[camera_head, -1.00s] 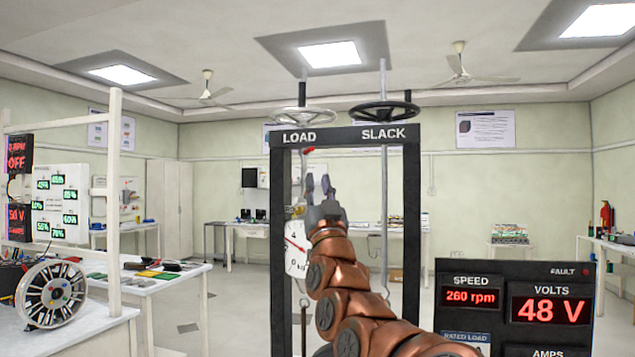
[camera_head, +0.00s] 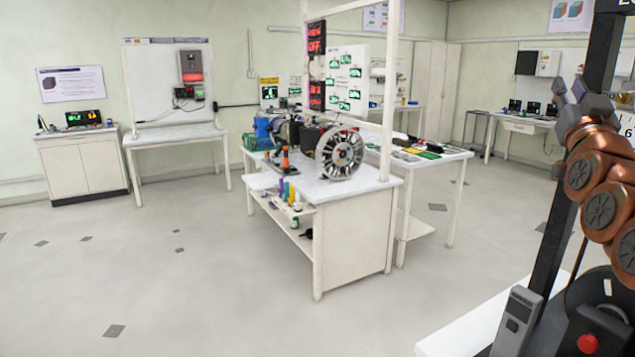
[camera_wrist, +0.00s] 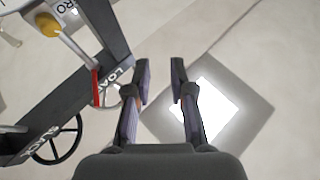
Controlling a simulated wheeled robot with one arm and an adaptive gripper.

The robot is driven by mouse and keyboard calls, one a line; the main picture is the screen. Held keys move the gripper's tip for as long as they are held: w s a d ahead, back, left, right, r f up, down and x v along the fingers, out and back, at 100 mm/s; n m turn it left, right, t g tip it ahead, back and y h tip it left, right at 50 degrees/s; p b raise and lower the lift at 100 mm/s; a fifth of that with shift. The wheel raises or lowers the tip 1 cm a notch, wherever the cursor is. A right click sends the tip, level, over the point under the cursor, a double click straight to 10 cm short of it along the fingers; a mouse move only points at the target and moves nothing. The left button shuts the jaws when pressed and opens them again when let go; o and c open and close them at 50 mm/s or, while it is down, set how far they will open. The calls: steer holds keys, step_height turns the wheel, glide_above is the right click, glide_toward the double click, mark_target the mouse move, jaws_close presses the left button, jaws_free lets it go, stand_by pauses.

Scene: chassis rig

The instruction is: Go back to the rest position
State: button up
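My gripper (camera_head: 570,92) is at the right of the head view, at the end of my copper-coloured arm, pointing up. It is in front of the dark frame of the chassis rig (camera_head: 556,240). In the wrist view my gripper (camera_wrist: 160,68) has its two fingers apart with nothing between them. The wrist view looks up at the ceiling, with the rig's top bar (camera_wrist: 118,72) marked LOAD and SLACK to the left of the fingers, apart from them.
A white workbench (camera_head: 355,215) with a spoked wheel (camera_head: 340,152) stands mid-view. The rig's white base (camera_head: 470,330) is at lower right, with a grey handheld box (camera_head: 516,320) on it. Open floor (camera_head: 180,270) lies at left. A handwheel (camera_wrist: 58,140) is beside the rig bar.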

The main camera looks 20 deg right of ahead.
steer(key=w+a+f+n+g+y, duration=0.1)
steer(key=w+a+f+n+y, duration=0.3)
steer(key=w+a+f+y, duration=0.65)
steer(key=w+a+f+n+g+y+p, duration=0.25)
steer(key=a+f+g, duration=0.25)
steer(key=a+f, duration=1.1)
steer(key=s+a+f+g+y, duration=0.2)
steer(key=s+a+f+g, duration=0.1)
steer(key=a+f, duration=0.4)
steer(key=s+a+f+g, duration=0.3)
steer(key=s, duration=0.5)
steer(key=s+a+f+n+g+p, duration=0.1)
steer(key=s+a+f+g, duration=0.2)
steer(key=s, duration=0.6)
steer(key=s+a+f+n+g, duration=0.1)
steer(key=s+a+f+g, duration=0.2)
steer(key=s, duration=0.6)
steer(key=shift+a+f+g+y+p, duration=0.35)
steer(key=shift+a+g, duration=0.55)
steer(key=shift+a, duration=0.15)
